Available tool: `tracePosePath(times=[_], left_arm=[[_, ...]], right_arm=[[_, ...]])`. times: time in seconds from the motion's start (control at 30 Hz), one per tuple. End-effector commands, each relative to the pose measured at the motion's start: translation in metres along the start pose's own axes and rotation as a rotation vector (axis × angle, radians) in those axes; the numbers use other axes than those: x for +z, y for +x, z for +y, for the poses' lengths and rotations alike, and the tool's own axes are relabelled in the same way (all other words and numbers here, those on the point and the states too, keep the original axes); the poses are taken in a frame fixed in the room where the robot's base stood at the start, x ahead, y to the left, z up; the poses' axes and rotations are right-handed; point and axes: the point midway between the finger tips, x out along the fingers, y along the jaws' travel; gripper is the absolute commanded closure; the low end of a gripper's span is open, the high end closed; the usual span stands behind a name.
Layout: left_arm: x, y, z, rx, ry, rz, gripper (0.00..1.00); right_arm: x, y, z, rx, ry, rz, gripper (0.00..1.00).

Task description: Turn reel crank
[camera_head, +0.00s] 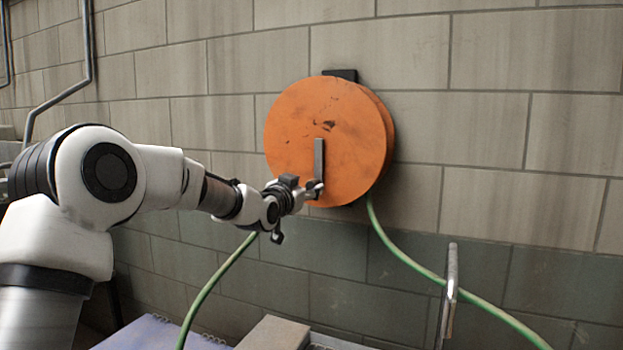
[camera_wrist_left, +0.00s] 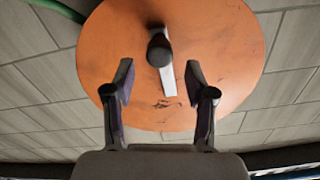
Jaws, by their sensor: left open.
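The orange round reel (camera_head: 300,120) is mounted on the block wall, its flat face turned toward me. A grey crank bar (camera_head: 319,158) stands near upright on that face. In the left wrist view the reel (camera_wrist_left: 225,45) fills the upper middle, with the crank bar (camera_wrist_left: 167,78) and a dark knob (camera_wrist_left: 158,48) at its end. My left gripper (camera_head: 316,188) is at the bar's lower end. In the wrist view its two fingers (camera_wrist_left: 161,82) are apart, and the knob shows beyond the gap between their tips. Contact with the knob cannot be told. My right gripper is out of view.
A green hose (camera_head: 415,262) runs from below the reel to the lower right, and another green length (camera_head: 215,283) lies at lower left. A metal bar (camera_head: 450,285) stands at the lower right. Pipes (camera_head: 88,45) run along the wall at left. The wall around the reel is clear.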

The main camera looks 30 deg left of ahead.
Motion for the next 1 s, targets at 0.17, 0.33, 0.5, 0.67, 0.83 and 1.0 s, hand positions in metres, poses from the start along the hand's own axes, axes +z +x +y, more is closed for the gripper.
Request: tracePosePath(times=[0.17, 0.33, 0.5, 0.67, 0.83, 1.0], left_arm=[[0.000, 0.024, 0.000, 0.000, 0.001, -0.002, 0.45], [0.002, 0.027, 0.001, 0.001, 0.000, -0.001, 0.45], [0.002, 0.027, 0.001, 0.001, 0.000, -0.002, 0.73], [0.002, 0.027, 0.001, 0.001, 0.000, -0.002, 1.00], [0.002, 0.028, 0.002, 0.001, -0.003, -0.003, 1.00], [0.000, 0.031, 0.012, 0.002, -0.029, -0.003, 1.00]], right_arm=[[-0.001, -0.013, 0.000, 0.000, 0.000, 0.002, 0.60], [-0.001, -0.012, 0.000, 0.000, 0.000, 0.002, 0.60], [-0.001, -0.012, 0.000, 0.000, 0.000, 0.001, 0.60], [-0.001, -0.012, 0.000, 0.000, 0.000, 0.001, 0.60], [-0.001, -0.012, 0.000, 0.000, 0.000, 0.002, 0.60], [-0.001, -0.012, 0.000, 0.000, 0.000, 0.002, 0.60]])
